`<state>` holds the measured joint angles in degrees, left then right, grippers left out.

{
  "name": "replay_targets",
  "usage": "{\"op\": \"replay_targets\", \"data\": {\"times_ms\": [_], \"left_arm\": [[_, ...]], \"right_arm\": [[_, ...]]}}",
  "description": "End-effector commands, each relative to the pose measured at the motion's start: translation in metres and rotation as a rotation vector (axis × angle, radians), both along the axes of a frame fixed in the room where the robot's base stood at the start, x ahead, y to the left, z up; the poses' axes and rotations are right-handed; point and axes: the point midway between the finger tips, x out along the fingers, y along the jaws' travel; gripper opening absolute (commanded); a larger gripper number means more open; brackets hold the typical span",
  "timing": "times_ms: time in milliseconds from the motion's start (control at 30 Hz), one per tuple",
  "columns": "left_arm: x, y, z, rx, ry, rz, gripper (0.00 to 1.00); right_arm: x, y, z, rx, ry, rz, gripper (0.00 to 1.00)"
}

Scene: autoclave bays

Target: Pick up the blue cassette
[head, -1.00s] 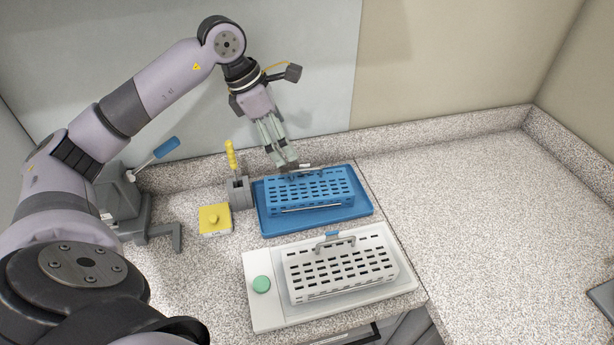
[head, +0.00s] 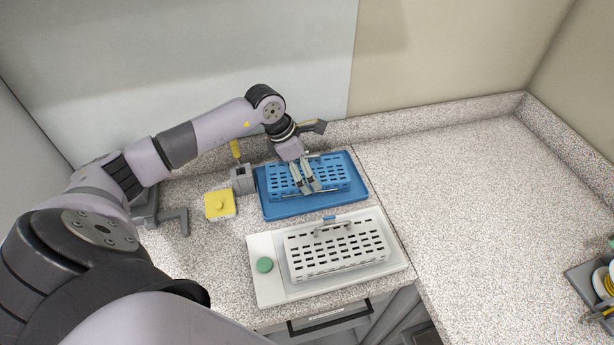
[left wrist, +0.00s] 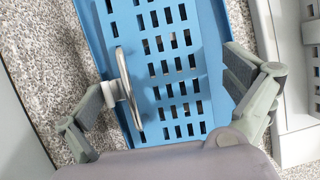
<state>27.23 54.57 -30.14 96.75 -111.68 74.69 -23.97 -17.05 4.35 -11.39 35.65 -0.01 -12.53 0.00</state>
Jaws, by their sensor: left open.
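The blue cassette (head: 335,172), a slotted box, sits in a blue tray (head: 282,213) at the back of the counter. In the left wrist view the blue cassette (left wrist: 164,44) fills the middle, with a metal handle (left wrist: 124,78) on top. My left gripper (head: 308,188) is over the cassette, pointing down. In the left wrist view my left gripper (left wrist: 175,95) is open, with one finger beside the handle and the other past the opposite side of the cassette. I cannot tell whether either finger touches. My right gripper is not in view.
To the left are a yellow block (head: 219,205) and a grey holder (head: 243,182). The right counter is mostly clear, with a dark tray (head: 584,284) at its edge.

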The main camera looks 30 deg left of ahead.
Motion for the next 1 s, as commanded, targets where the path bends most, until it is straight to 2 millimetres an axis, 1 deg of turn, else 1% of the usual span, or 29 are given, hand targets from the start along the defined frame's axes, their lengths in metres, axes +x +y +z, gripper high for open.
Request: {"op": "replay_targets", "data": {"times_ms": [33,100,200,433,1000], "left_arm": [[0.001,-0.003,-0.003,-0.004,0.004,0.002,1.00],[0.004,-0.005,-0.012,-0.003,0.001,0.002,1.00],[0.006,-0.007,-0.020,-0.002,0.000,0.001,1.00],[0.007,-0.006,-0.022,0.000,-0.001,0.000,1.00],[0.007,-0.006,-0.022,0.000,-0.001,0.000,0.63]], "right_arm": [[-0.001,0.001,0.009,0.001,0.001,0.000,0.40],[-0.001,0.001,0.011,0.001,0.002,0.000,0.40],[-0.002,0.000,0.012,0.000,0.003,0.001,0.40],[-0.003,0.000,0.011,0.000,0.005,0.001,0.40],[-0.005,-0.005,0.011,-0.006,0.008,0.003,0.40]]}}
